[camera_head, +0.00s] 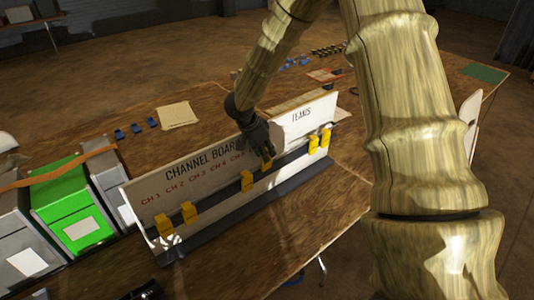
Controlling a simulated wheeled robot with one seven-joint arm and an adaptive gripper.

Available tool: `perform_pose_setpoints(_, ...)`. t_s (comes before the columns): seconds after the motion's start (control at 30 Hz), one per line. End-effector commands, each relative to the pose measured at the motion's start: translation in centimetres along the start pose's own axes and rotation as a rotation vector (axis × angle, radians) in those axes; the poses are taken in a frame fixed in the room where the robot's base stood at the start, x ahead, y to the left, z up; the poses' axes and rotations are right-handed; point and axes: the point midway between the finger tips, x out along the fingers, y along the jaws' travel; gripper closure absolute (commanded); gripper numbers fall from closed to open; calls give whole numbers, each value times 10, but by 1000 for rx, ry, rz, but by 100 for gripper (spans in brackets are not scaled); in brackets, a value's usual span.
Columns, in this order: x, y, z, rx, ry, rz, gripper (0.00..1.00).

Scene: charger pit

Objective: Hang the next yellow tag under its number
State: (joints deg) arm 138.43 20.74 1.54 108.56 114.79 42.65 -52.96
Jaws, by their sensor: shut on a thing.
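The white channel board (215,203) stands tilted on the table with red labels in a row, CH 1 at the left, and a dark rail below. Two yellow tags hang at its left, one under CH 1 (166,226) and one under CH 2 (189,212). The rail under CH 3 looks bare. Another yellow tag (247,181) hangs near CH 4 and CH 5; I cannot tell which. Two more tags (319,140) hang under the TEAMS panel (303,118). My gripper (264,153) is shut on a yellow tag (267,164) at the rail, left of TEAMS; whether the tag touches the rail is unclear.
Green (82,205) and grey boxes (112,180) stand left of the board, with an orange strap (60,174) across them. A paper sheet (178,115) and small blue pieces (136,128) lie behind. My arm covers the right side. The table in front is mostly clear.

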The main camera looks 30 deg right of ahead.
Motion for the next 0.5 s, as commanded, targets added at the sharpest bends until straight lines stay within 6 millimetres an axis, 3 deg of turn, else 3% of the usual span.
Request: perform_pose_setpoints(0.5,26,-1,10,1,0,-2,94)
